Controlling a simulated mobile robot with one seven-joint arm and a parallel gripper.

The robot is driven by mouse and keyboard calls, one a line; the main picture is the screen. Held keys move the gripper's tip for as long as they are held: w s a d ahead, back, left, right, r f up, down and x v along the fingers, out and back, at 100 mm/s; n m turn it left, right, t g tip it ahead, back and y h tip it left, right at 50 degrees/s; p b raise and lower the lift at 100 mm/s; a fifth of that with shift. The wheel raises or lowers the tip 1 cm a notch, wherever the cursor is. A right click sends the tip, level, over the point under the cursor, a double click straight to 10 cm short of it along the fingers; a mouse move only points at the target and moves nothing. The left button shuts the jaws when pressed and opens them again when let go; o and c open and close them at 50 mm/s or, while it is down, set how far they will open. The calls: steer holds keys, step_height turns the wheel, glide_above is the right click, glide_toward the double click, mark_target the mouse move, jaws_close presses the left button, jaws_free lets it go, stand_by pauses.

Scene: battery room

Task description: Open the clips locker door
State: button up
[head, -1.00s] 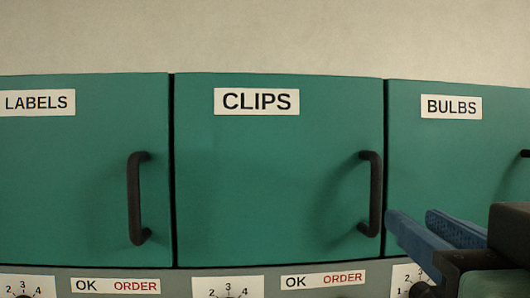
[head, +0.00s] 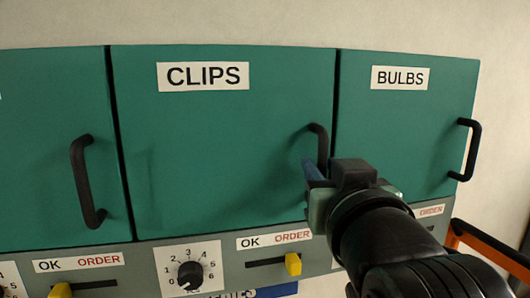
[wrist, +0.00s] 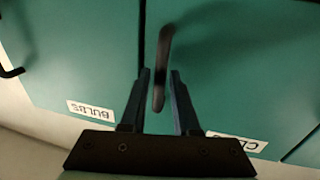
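The green clips locker door (head: 220,150) is shut, flush beside its neighbours, with a white "CLIPS" label. Its dark upright bar handle (head: 322,142) is near the door's right edge, its lower part hidden behind my gripper. My gripper (head: 313,170) is at this handle, with its blue fingers pointing at the door. In the wrist view, the handle (wrist: 162,58) lies between the two fingertips of my gripper (wrist: 160,74). The fingers stand apart, with a gap seen on both sides of the bar, so the gripper is open around it.
The bulbs door (head: 400,140) is shut on the right, its handle (head: 470,150) sticking out. Another shut door with a handle (head: 86,182) is on the left. Below are a dial (head: 190,274) and yellow sliders (head: 293,264). An orange-red frame (head: 490,243) stands at the lower right.

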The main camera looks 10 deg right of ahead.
steer(key=shift+w, duration=0.4)
jaws_close()
stand_by(1.2)
